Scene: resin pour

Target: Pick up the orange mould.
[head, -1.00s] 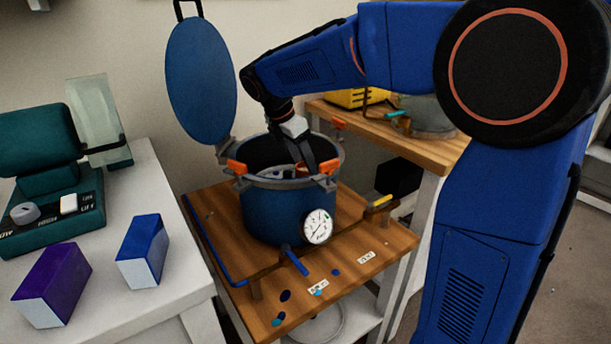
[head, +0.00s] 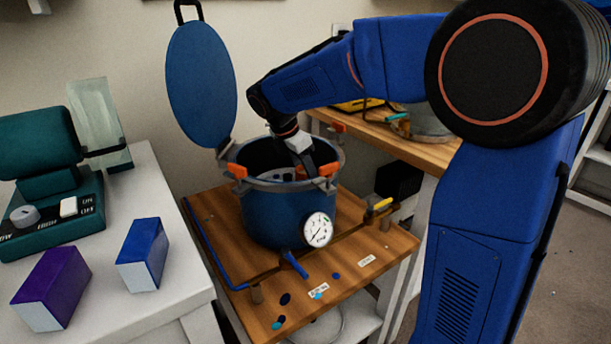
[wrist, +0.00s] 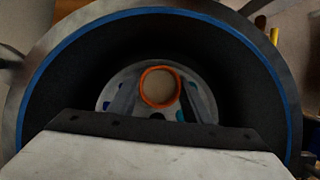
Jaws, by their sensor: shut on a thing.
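The orange mould (wrist: 160,104) is a round ring-walled cup with a pale beige inside, seen from above in the wrist view. My gripper (wrist: 161,97) is inside the blue pressure pot (head: 285,215), its two fingers on either side of the mould and shut on it. In the head view my gripper (head: 306,172) reaches down through the pot's open mouth, and the pot wall and fingers hide most or all of the mould. Below the mould is a pale round plate (wrist: 108,98) with dark and coloured spots. I cannot tell whether the mould touches it.
The pot's blue lid (head: 201,85) stands open at the left. Orange clamps (head: 237,171) sit on the rim close to my gripper. A gauge (head: 317,229) is on the front. A purple block (head: 50,290) and a blue block (head: 143,255) lie on the white table at left.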

